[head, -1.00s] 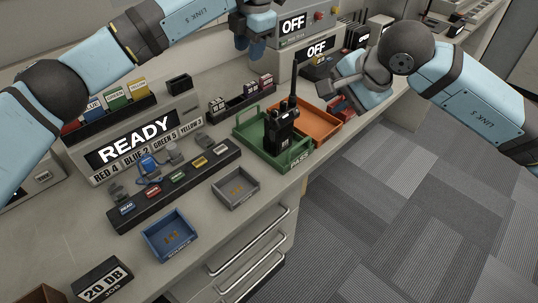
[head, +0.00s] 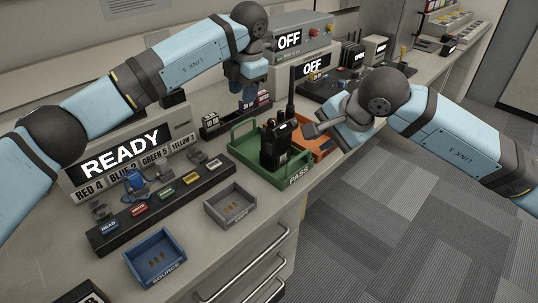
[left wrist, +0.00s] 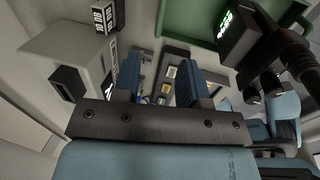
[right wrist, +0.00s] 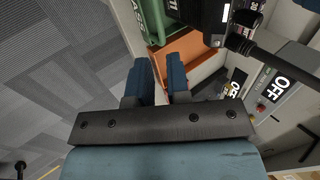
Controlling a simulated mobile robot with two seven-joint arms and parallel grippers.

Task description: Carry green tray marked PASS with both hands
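The green tray marked PASS (head: 272,177) sits on the bench with a black handheld radio (head: 277,146) standing in it. The tray also shows at the top of the left wrist view (left wrist: 187,22) and the right wrist view (right wrist: 153,18). My left gripper (head: 243,100) is open and empty, above the bench behind the tray's far left side. My right gripper (head: 308,130) is near the tray's right side, over the orange tray. Its fingers are apart with nothing between them in the right wrist view (right wrist: 160,78).
The orange tray (head: 324,152) is right beside the green one. A grey tray (head: 231,207) and a blue tray (head: 155,257) lie at the front left. A black rack of small colored modules (head: 222,126) stands behind, below my left gripper. The READY display (head: 125,150) stands at left.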

